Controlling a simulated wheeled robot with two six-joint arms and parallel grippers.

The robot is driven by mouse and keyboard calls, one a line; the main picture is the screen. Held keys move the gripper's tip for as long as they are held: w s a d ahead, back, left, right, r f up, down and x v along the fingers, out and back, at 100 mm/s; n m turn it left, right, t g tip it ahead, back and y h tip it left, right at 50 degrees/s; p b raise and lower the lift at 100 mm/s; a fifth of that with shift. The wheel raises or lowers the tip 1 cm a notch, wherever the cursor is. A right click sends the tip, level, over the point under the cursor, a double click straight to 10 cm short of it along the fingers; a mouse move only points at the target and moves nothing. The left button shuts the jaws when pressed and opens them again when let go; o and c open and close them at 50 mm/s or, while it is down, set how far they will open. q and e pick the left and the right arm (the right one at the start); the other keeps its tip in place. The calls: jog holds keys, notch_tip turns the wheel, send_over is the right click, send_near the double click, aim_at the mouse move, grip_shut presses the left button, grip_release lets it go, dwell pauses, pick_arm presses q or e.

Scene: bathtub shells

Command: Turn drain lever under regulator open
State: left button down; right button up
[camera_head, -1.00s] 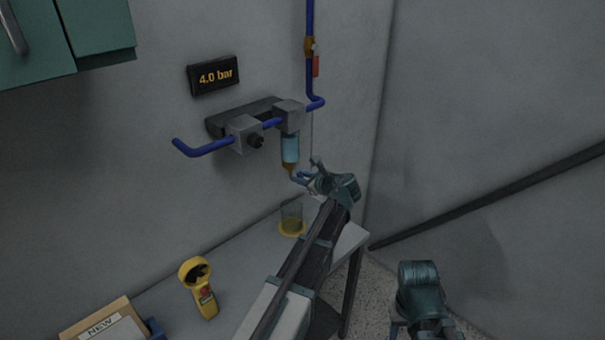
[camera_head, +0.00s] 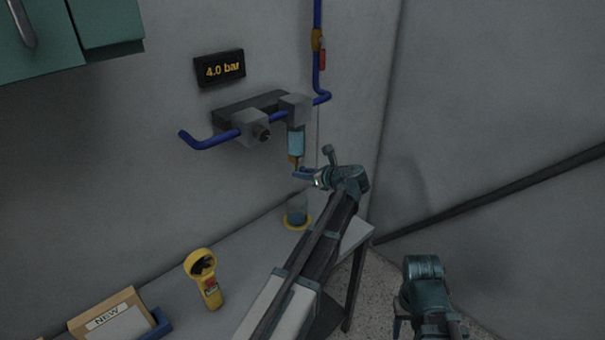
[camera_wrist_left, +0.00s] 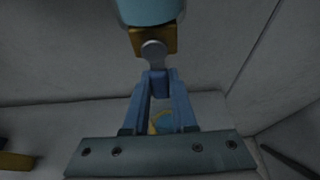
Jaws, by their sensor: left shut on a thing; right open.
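The regulator block (camera_head: 251,127) is on the wall on a blue pipe, with a clear bluish bowl (camera_head: 296,142) under its right part. A brass drain fitting (camera_head: 293,162) is below the bowl; it also shows in the left wrist view (camera_wrist_left: 152,40). The grey drain lever (camera_wrist_left: 154,52) hangs from the fitting. My left gripper (camera_head: 305,172) is shut on the lever's lower end, its blue fingertips (camera_wrist_left: 158,80) meeting there. The lever's held end is hidden by the fingers. My right gripper (camera_head: 418,328) is low at the right, partly cut off by the frame.
A clear cup (camera_head: 296,210) with bluish contents stands on a yellow ring on the bench (camera_head: 245,262), below the fitting. A yellow handheld meter (camera_head: 204,279) and a box marked NEW (camera_head: 112,312) are further left. The display (camera_head: 219,69) reads 4.0 bar.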

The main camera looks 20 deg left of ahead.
pick_arm(q)
jog(key=shift+s, duration=0.1)
jog(key=c, duration=0.7)
grip_release()
jog(key=shift+p+v, duration=2.65)
jog(key=shift+v, duration=4.25)
jog(key=s+d+f+n+g+h, duration=0.1)
jog(key=s+d+f+n+h, duration=0.2)
jog(key=s, duration=0.5)
jog(key=s+d+f+n+g+h, duration=0.2)
jog(key=s+d+f+n+h, duration=0.2)
jog(key=s+d+f+n, duration=0.2)
jog(key=s+d+f+n+g+h, duration=0.2)
jog(key=s+d+f+n+h, duration=0.2)
jog(key=s+d+n, duration=0.4)
jog(key=shift+s+f+n, duration=0.15)
jog(key=shift+s+n, duration=0.3)
jog(key=shift+s, duration=0.45)
jog(key=shift+s+f+n, duration=0.1)
jog(key=shift+s+n, duration=0.35)
jog(key=shift+s, duration=0.45)
